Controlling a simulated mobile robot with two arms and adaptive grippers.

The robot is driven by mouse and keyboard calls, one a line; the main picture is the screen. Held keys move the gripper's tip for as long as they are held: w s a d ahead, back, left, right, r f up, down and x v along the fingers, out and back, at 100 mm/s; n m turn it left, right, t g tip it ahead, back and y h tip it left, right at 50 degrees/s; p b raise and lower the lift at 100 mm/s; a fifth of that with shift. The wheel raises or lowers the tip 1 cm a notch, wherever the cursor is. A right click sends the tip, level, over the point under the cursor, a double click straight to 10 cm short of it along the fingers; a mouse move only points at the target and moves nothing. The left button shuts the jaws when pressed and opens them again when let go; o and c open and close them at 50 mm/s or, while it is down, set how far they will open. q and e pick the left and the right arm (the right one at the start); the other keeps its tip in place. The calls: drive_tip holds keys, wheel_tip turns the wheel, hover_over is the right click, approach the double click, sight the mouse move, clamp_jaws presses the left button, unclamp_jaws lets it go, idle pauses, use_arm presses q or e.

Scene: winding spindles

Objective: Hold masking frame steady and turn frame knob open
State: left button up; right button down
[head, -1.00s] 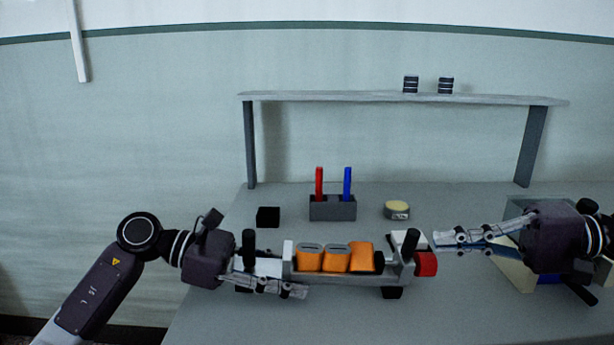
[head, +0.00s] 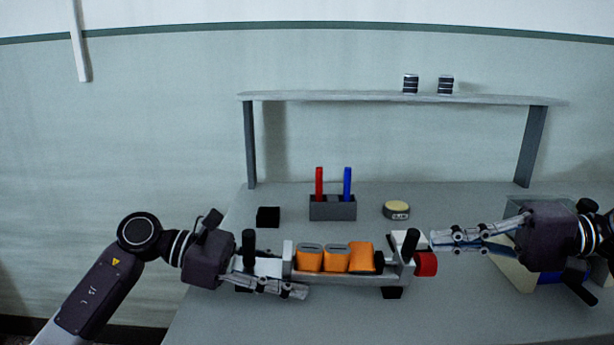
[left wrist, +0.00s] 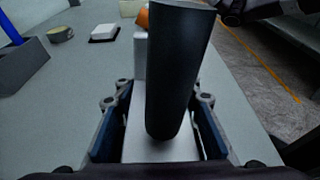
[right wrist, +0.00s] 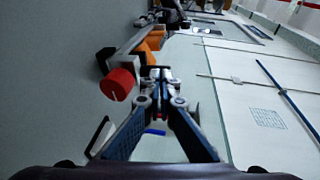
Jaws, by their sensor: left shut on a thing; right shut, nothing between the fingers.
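The masking frame (head: 345,279) is a grey rail lying left to right at the front of the table, with several orange pieces (head: 336,258) in it. Its red frame knob (head: 426,264) is at the right end and also shows in the right wrist view (right wrist: 117,84). My left gripper (head: 268,272) is shut on the frame's white left end (left wrist: 160,151), beside a black upright post (left wrist: 176,70). My right gripper (head: 433,240) is shut and empty, with its tips close behind the knob in the head view. In the right wrist view, the tips are apart from the knob.
A grey holder (head: 332,210) with a red and a blue stick stands behind the frame. A black block (head: 268,217) and a round yellowish tin (head: 397,210) are beside it. An open bin (head: 512,262) sits under my right gripper. A raised shelf (head: 390,97) spans the back.

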drive_tip(key=shift+f, duration=0.45)
idle(0.5)
drive_tip(key=shift+d+f, duration=0.1)
drive_tip(key=shift+f, duration=0.2)
drive_tip(key=shift+f, duration=0.1)
idle(0.4)
drive_tip(key=shift+s+f, duration=0.15)
drive_tip(key=shift+s, duration=0.15)
drive_tip(key=w+v, duration=0.1)
drive_tip(key=v, duration=0.5)
drive_tip(key=shift+w, duration=0.2)
drive_tip(key=shift+d, duration=0.15)
